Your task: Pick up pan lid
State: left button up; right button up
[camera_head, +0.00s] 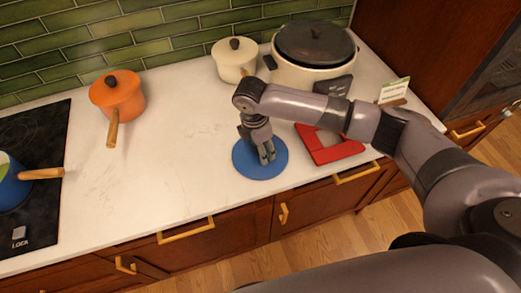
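A round blue pan lid (243,165) lies on the white counter, near its front edge. My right gripper (266,158) reaches in from the right and points down over the middle of the lid. Its fingers hide the lid's centre, so I cannot tell whether they touch or hold a knob there. A blue pan (12,190) with a wooden handle stands on the black cooktop at the far left, partly cut off by the picture edge. My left gripper is not in view.
An orange lidded pot (118,97) stands at the back left. A cream lidded pot (233,62) and a large pot with a dark lid (314,42) stand at the back. A red object (338,152) lies right of the lid. The counter (180,140) left of the lid is clear.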

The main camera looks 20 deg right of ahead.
jog(key=shift+a, duration=0.1)
jog(key=shift+c, duration=0.4)
grip_shut()
